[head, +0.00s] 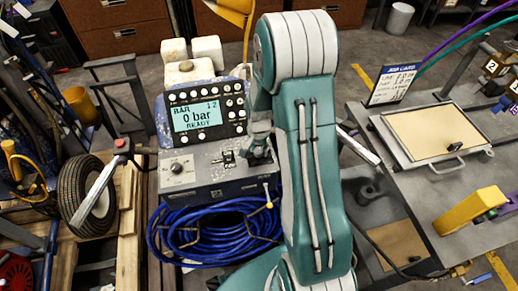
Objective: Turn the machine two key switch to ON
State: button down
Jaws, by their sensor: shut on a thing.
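The line striper's control panel (205,178) is a grey sloped box at centre left. Above it stands a black display unit (206,112) that reads "BAR", "0 bar" and "READY". A round black knob (176,168) is on the panel's left, and a small black switch (228,160) is near its middle. My gripper (258,157) is down at the panel's right part, just right of that switch. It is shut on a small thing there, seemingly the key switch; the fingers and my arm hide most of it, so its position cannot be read.
A coiled blue hose (205,228) hangs below the panel. A black wheel (84,197) and a wooden pallet (125,235) are at left. A grey bench (440,215) with a framed board (430,132) and a yellow block (470,210) is at right. My arm covers the middle.

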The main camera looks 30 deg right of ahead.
jog(key=shift+s+f, duration=0.1)
dwell(0.3)
jog(key=shift+c, duration=1.3)
grip_release()
jog(key=shift+a, duration=0.1)
notch_tip(320, 180, up, 12)
jog(key=shift+w, duration=0.2)
notch_tip(320, 180, up, 8)
jog(key=n+t, duration=0.1)
jog(key=n, duration=0.2)
send_over(258, 150)
jog(key=s+a, duration=0.3)
jog(key=a, duration=0.1)
jog(key=s+a+r+n+t, duration=0.2)
jog(key=s+a+r, duration=0.2)
jog(key=s+r, duration=0.1)
jog(key=s+a+r+n+t, duration=0.1)
jog(key=s+a+r+n, duration=0.1)
jog(key=s, duration=0.3)
jog(key=s+a+r+n+t, duration=0.1)
jog(key=s+a+r+n, duration=0.1)
jog(key=s, duration=0.4)
jog(key=shift+s+a+r+n+t, duration=0.2)
jog(key=shift+a+r+n+t, duration=0.15)
jog(key=shift+n, duration=0.55)
